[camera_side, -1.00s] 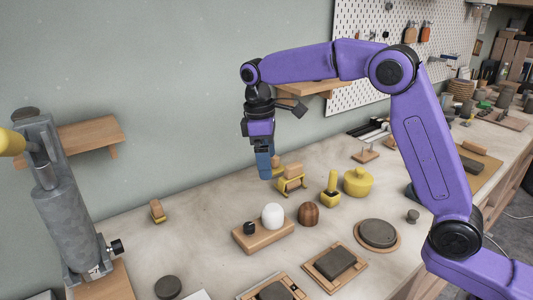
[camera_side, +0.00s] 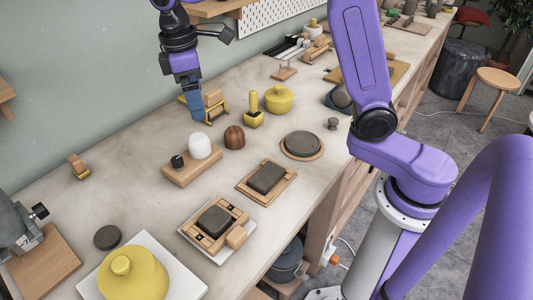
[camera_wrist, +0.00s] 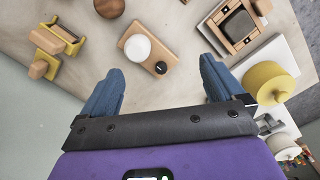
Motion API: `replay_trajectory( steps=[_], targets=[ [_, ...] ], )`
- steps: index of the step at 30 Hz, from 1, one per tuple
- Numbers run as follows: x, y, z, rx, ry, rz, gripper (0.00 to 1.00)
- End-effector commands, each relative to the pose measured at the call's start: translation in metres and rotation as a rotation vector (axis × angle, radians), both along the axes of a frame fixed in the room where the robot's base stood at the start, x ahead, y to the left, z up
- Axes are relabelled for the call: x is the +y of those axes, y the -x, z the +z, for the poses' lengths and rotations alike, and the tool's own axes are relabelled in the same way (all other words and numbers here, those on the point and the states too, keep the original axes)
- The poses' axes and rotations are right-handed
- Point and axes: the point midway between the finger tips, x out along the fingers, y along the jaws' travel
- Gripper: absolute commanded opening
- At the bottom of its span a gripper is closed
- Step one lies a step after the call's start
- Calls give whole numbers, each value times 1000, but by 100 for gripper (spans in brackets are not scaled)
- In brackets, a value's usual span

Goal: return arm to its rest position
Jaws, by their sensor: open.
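My gripper (camera_side: 195,112) hangs fingers-down above the back of the workbench, just left of a yellow stand holding a wooden block (camera_side: 214,98). It is empty. In the wrist view, my gripper's two blue fingers (camera_wrist: 160,72) are spread wide with nothing between them. Beyond the fingertips in that view lies a wooden base with a white dome (camera_wrist: 138,48) and a black knob. The same white dome (camera_side: 199,146) shows in the side view, in front of my gripper and apart from it.
A brown wooden dome (camera_side: 234,137), a yellow lidded pot (camera_side: 279,99) and a yellow-handled tool (camera_side: 253,111) stand to the right. A large yellow pot (camera_side: 134,274) and a wooden frame with a dark block (camera_side: 215,221) are in front. Bare benchtop (camera_side: 125,170) lies at left.

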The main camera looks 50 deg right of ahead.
Motion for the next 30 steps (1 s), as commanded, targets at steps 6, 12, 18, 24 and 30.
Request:
replay_trajectory(
  steps=[6,12,18,24,30],
  targets=[
    [-6,55,-4,-17,-18,41,95],
    [-19,108,-12,-29,-35,74,95],
    [-39,163,-23,-38,-56,107,95],
    [-66,218,-37,-44,-77,139,95],
    [-92,264,-52,-46,-95,166,95]
  ],
)
